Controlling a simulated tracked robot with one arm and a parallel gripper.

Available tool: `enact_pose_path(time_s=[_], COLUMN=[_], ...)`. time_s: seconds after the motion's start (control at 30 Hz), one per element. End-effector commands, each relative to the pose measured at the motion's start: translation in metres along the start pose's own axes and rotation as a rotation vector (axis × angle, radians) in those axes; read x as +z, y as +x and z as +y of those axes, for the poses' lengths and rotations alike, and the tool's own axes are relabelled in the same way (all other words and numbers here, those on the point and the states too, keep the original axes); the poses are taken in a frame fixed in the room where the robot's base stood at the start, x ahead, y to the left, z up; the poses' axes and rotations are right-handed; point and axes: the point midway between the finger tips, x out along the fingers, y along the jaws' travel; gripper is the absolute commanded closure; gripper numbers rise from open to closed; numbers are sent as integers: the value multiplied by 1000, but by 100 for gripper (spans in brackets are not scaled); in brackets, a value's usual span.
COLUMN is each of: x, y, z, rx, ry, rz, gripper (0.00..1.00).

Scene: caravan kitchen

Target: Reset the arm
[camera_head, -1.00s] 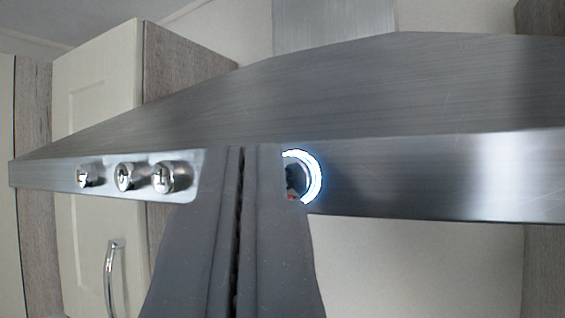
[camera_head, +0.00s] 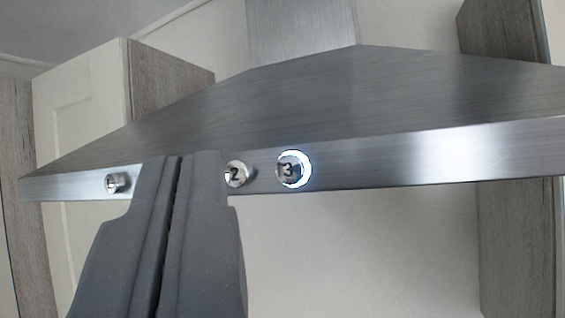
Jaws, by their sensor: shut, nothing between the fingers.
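My gripper (camera_head: 173,157) is shut, its two dark grey fingers together with only a thin seam between them. It points up at the front strip of a steel range hood (camera_head: 400,160). The fingertips overlap the strip in the picture; no contact can be made out. A round knob marked 3 (camera_head: 289,170) with a bright white lit ring is to the right of the fingers. A knob marked 2 (camera_head: 240,173) is just right of them, unlit. Another small knob (camera_head: 117,183) is to their left. The strip behind the fingers is hidden.
A cream cupboard (camera_head: 85,105) with wood-grain sides hangs at the left. Another wood-grain cupboard side (camera_head: 505,45) is at the upper right. The hood's steel chimney (camera_head: 300,30) rises at the top. Pale bare wall (camera_head: 360,250) shows below the hood.

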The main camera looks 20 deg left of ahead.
Motion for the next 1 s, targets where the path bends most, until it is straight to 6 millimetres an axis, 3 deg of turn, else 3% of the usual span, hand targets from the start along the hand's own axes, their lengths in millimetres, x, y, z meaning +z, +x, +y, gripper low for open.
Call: enact_pose_path(time_s=[0.17, 0.27, 0.37, 0.57, 0.7, 0.9, 1.0], x=[0, 3, 7, 18, 21, 26, 27], y=[-5, -18, -42, -114, -180, -278, -312], z=[11, 38, 80, 164, 214, 262, 274], rx=[7, 25, 58, 156, 244, 373, 421], ry=[-8, -30, -57, -96, -104, -97, -88], rz=[-17, -74, -162, -381, -529, -720, -782], gripper=[100, 100, 100, 100, 100, 100, 100])
